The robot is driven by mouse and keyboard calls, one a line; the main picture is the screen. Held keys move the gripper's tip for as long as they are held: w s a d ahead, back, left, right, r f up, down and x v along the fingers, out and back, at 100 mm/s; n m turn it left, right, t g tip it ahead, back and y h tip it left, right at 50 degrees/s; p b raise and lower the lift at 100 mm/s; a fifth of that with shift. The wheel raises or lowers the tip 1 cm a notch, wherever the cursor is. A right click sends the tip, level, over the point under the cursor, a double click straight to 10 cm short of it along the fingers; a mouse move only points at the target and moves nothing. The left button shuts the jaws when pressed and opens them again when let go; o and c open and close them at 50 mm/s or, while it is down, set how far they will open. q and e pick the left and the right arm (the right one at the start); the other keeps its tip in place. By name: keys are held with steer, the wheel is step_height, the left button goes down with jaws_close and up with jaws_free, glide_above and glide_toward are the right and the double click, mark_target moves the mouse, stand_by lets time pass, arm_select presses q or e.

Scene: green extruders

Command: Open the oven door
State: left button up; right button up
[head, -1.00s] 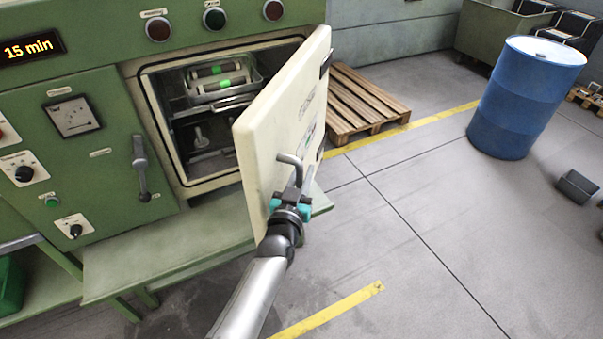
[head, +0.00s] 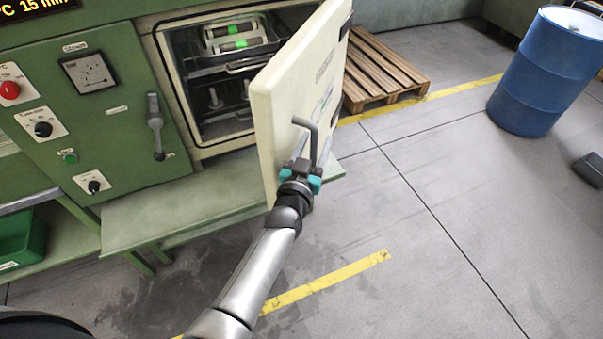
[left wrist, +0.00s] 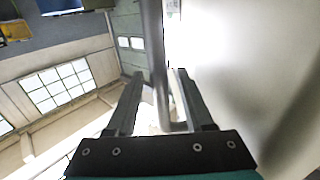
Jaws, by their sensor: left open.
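The cream oven door (head: 290,90) stands swung well out from the green oven, and the dark oven chamber (head: 215,95) shows behind it. The door's grey bar handle (head: 313,135) is on its outer face. My left gripper (head: 300,168) is at the lower part of this handle. In the left wrist view, the handle (left wrist: 155,60) runs between the two fingers of my left gripper (left wrist: 158,95), which are apart, with a gap beside the bar. The door face (left wrist: 245,70) fills the right side there. My right gripper is not in view.
Inside the oven, a rack holds a tray (head: 240,52) with green-banded cylinders. A green shelf (head: 170,208) juts out below the oven. A wooden pallet (head: 385,70) and a blue drum (head: 548,75) stand to the right. The floor in front is clear.

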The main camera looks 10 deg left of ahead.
arm_select(q)
steer(key=s, duration=1.3)
steer(key=shift+a, duration=0.4)
steer(key=shift+c, duration=0.2)
